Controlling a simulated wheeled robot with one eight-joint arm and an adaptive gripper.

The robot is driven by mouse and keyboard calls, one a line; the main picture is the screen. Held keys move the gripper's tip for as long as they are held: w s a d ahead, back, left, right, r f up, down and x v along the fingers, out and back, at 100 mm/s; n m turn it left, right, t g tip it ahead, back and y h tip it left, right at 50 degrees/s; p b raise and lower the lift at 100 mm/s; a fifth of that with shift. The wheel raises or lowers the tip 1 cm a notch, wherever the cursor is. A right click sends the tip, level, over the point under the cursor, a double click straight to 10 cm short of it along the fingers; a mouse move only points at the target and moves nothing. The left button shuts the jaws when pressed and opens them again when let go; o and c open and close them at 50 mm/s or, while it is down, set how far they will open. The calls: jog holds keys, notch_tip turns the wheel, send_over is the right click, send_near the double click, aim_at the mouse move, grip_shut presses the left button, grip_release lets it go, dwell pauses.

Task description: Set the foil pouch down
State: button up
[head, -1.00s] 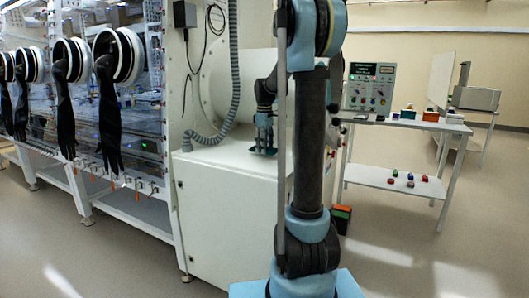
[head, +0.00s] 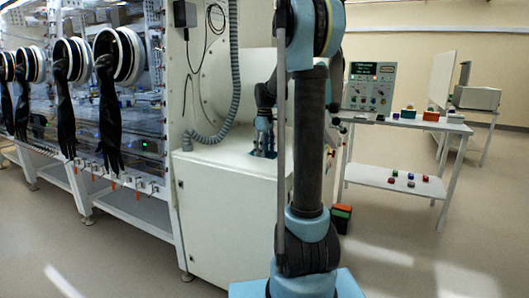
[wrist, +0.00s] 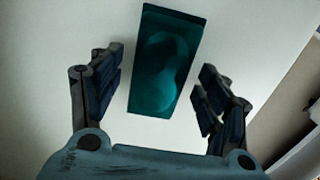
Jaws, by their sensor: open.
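The foil pouch (wrist: 165,62) is a dark teal rectangle with a rounded bulge in its face. In the wrist view it lies over the white top, between and slightly beyond my fingers. My gripper (wrist: 160,90) is open, one finger on each side of the pouch, with white surface showing in both gaps. In the head view my gripper (head: 264,143) points down low over the white cabinet top (head: 220,154). The pouch is small and mostly hidden by the fingers there.
A white cylinder housing and a grey corrugated hose (head: 235,70) stand beside the cabinet top. Glovebox ports with black gloves (head: 108,110) line the left. A white bench (head: 400,122) with a control panel and small coloured blocks stands at right. My arm column blocks the middle.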

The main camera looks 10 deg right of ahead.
jog(key=shift+o, duration=0.4)
notch_tip(320, 180, up, 12)
jog(key=shift+f, duration=0.2)
notch_tip(320, 180, up, 5)
jog(key=w+a, duration=0.1)
jog(key=w, duration=0.1)
notch_tip(320, 180, down, 12)
jog(key=shift+a+r, duration=0.1)
jog(key=shift+r, duration=0.15)
jog(key=shift+s+a+f, duration=0.1)
jog(key=shift+s+f, duration=0.1)
jog(key=shift+f, duration=1.2)
jog(key=shift+s+a+f, duration=0.1)
jog(key=shift+s+f, duration=0.1)
jog(key=shift+f, duration=1.15)
jog(key=c, duration=1.3)
jog(key=shift+r, duration=0.1)
